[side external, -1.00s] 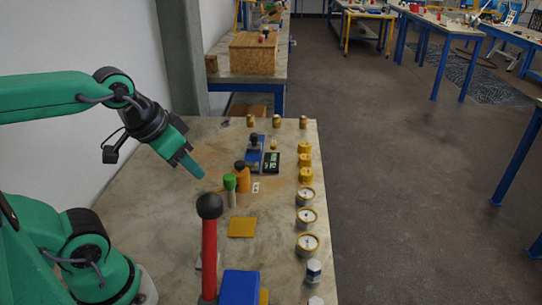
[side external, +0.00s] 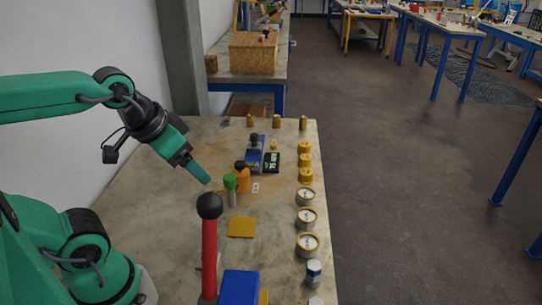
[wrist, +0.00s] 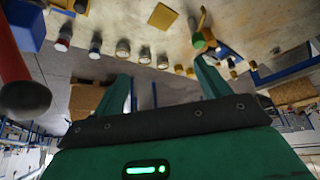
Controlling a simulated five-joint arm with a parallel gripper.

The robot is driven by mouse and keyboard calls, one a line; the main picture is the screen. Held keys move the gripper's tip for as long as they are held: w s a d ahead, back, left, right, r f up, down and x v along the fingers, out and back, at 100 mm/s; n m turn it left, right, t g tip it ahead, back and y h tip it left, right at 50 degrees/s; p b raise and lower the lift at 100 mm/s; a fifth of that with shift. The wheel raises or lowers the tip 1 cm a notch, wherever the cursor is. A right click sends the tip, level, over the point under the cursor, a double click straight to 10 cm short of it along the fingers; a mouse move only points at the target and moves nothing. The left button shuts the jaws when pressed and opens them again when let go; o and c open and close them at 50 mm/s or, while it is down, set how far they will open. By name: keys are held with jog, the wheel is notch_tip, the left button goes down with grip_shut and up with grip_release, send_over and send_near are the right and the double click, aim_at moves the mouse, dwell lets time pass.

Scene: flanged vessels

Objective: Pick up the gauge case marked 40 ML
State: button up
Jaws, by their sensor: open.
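Three round gauge cases with white faces and brass-coloured rims stand in a row along the table's right edge: a far one (side external: 305,197), a middle one (side external: 306,217) and a near one (side external: 307,244). Their markings are too small to read, so I cannot tell which is 40 ML. They also show in the wrist view as a left one (wrist: 123,48), a middle one (wrist: 145,55) and a right one (wrist: 163,60). My gripper (side external: 200,173) is above the table, left of the row and apart from it. In the wrist view its fingers (wrist: 162,72) are spread and empty.
A red post with a black knob (side external: 209,245) stands in front, beside a blue block (side external: 239,287). A green-capped item (side external: 230,188) and an orange item (side external: 242,178) stand near my gripper. Yellow cylinders (side external: 305,162) continue the row. A yellow square (side external: 241,227) lies flat.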

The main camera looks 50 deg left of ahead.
jog(key=shift+w, duration=0.15)
jog(key=n+g, duration=0.2)
jog(key=g, duration=0.3)
send_over(306, 215)
jog(key=f, duration=1.5)
jog(key=shift+s, duration=0.3)
jog(key=shift+w+d+f+g, duration=0.2)
jog(key=shift+w+f+g, duration=0.1)
jog(key=shift+f, duration=0.3)
jog(key=shift+a+f, duration=0.15)
jog(key=shift+f, duration=3.75)
